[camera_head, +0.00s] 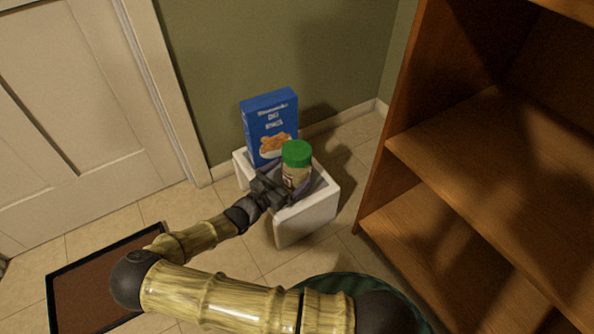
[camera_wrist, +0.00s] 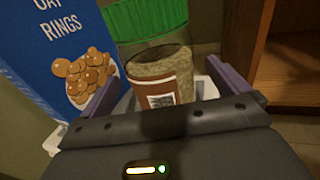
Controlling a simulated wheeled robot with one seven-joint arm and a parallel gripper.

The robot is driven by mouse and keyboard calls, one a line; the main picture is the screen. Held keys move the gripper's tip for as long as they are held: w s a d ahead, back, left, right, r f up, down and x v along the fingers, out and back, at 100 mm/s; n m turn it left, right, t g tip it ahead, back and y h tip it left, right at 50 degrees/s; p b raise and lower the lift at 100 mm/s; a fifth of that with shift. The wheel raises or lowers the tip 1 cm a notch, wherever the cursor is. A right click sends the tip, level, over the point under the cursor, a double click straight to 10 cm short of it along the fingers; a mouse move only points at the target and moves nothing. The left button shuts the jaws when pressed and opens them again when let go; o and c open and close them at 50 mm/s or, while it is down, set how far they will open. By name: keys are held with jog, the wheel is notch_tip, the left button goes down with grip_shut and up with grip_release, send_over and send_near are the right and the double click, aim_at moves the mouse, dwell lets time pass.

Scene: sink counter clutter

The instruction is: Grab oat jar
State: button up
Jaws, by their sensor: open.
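The oat jar (camera_head: 296,168) is a clear jar with a green lid and a brown label. The jar's lower end is hidden by my gripper.
A blue cereal box (camera_head: 270,124) stands just behind and left of the jar, close to the left finger. A wooden shelf (camera_head: 480,150) rises on the right. A green wall is behind, a white door (camera_head: 75,110) is left, and a brown mat (camera_head: 100,285) lies on the tiles.

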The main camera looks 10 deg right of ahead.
aim_at(297, 150)
jog(key=b+x, duration=0.2)
jog(key=x, duration=0.1)
jog(key=shift+w+d+r+b, duration=0.15)
jog(key=shift+d+b, duration=0.15)
jog(key=shift+b, duration=0.05)
jog(key=shift+w+d+r, duration=0.1)
jog(key=shift+d+r, duration=0.05)
jog(key=shift+r, duration=0.05)
jog(key=c, duration=1.3)
jog(key=shift+r, duration=0.1)
notch_tip(297, 150, up, 10)
jog(key=p, duration=0.7)
jog(key=shift+p, duration=0.3)
